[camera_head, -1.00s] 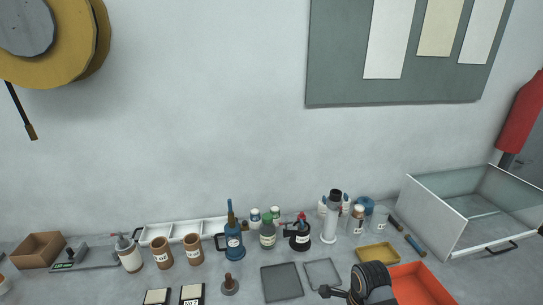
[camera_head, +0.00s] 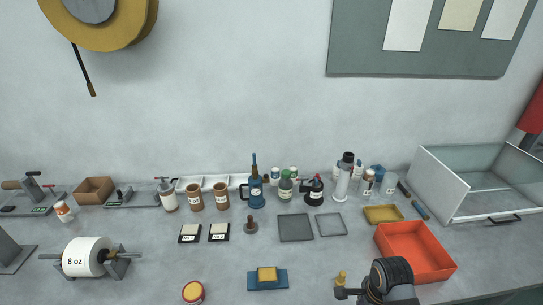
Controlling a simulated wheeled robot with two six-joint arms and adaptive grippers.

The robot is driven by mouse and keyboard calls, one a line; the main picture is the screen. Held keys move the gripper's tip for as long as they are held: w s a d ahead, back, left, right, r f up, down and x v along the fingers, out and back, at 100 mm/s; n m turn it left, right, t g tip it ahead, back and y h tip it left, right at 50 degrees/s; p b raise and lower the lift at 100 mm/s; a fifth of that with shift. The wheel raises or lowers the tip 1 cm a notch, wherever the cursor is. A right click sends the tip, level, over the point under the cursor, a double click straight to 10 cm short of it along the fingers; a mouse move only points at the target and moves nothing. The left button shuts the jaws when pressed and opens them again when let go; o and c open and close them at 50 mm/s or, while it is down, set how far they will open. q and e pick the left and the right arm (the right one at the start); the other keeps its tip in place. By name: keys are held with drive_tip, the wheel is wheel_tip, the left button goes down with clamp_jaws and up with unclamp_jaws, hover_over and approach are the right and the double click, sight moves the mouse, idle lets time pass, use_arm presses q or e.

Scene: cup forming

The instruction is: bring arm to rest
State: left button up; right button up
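Part of a dark arm of mine, which I take to be the right one, shows at the bottom edge, right of centre, in the head view. A thick round black joint is in front, with a narrow dark piece reaching left from it. It overlaps the near edge of an orange tray (camera_head: 447,262) in the picture. The fingertips cannot be made out, so I cannot tell whether that gripper is open or holds anything. My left arm and gripper are not in view.
A small brass piece (camera_head: 341,278) stands close to the arm. A blue block with a yellow top (camera_head: 267,275), a red-rimmed jar (camera_head: 193,292) and an "8 oz" roll (camera_head: 88,257) lie left. Bottles and cups line the back. A glass-sided box (camera_head: 470,190) stands right.

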drive_tip(key=s+r+n+t, duration=0.25)
drive_tip(key=s+n, duration=0.55)
drive_tip(key=n, duration=1.2)
wheel_tip(320, 180, down, 33)
drive_tip(key=s+d+b, duration=0.2)
drive_tip(key=b, duration=0.5)
use_arm(q)
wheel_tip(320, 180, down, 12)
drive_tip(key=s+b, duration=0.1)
drive_tip(key=b, duration=0.3)
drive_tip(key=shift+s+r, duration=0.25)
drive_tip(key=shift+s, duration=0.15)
use_arm(e)
drive_tip(key=s+d+f+g, duration=0.1)
drive_tip(key=s+f+g, duration=0.1)
drive_tip(key=s+f, duration=1.6)
wheel_tip(320, 180, down, 3)
drive_tip(key=shift+s+d+f+h, duration=0.15)
drive_tip(key=shift+f+h, duration=0.05)
drive_tip(key=shift+h, duration=0.1)
